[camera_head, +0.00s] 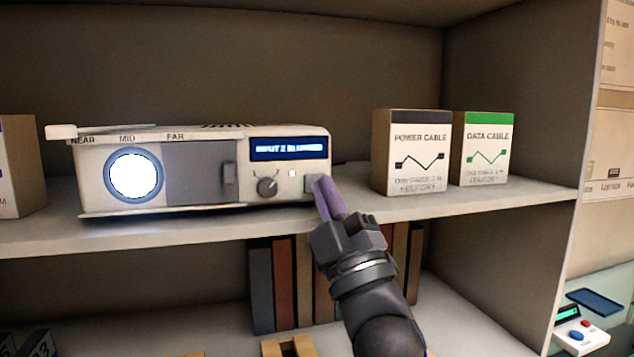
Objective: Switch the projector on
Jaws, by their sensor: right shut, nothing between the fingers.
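The projector (200,201) is a white box on the upper shelf. Its round lens (134,176) glows bright white. Its blue display (289,148) is lit and seems to read "INPUT 2 BLURRED". Below the display are a dark knob (267,187) and a small lit light (292,173). A grey sliding cover (198,171) stands beside the lens. My right gripper (321,184) is shut and empty, its fingertips at a button (312,184) on the projector's lower right front. I cannot tell whether they touch, and the tips partly hide the button. My left gripper is not in view.
A power cable box (417,155) and a data cable box (484,150) stand right of the projector. Another box (20,165) is at the left edge. The shelf edge (480,205) runs under the boxes.

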